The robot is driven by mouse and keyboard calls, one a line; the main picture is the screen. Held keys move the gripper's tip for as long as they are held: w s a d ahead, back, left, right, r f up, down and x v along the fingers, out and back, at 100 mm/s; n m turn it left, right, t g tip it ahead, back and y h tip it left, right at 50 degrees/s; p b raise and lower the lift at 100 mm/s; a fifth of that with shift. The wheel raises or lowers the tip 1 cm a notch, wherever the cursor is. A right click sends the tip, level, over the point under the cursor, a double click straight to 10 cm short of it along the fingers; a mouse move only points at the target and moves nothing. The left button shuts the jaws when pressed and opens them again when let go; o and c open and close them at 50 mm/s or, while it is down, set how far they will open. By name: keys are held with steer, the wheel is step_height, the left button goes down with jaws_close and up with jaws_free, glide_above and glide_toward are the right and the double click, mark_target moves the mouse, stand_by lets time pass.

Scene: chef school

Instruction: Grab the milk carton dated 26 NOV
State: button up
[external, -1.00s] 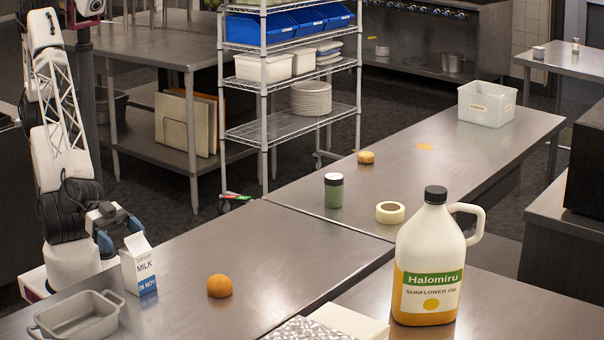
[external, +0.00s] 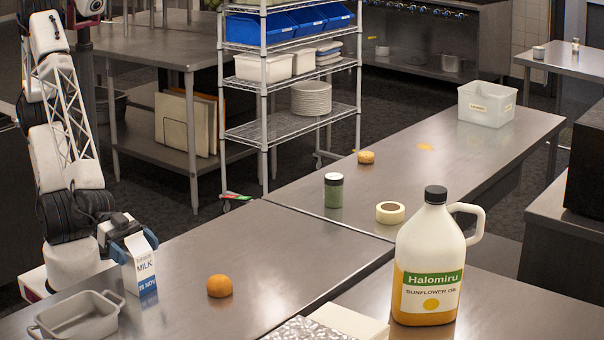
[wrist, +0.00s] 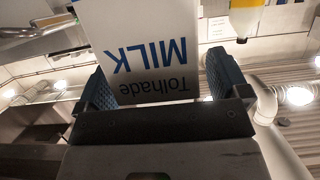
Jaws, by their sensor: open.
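The milk carton (external: 140,268) is white with a gable top and a blue band at the bottom; its date label reads "NOV", and the digits look like 26 or 28. It stands upright on the steel counter in the external view. My gripper (external: 133,242) is at the carton's upper part, with its jaws open around it. In the wrist view the carton (wrist: 142,45) appears upside down with "MILK" and "Tolhade" printed on it. It lies between the two blue fingers of my gripper (wrist: 157,85), with a gap visible near the left finger.
A grey metal pan (external: 78,318) stands in front of the carton, close by. A large sunflower oil jug (external: 428,275), a green-filled jar (external: 333,192) and a tape roll (external: 390,212) stand farther right.

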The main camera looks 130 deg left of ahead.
stand_by(0.3)
steer(key=c, duration=1.4)
steer(key=shift+r, duration=5)
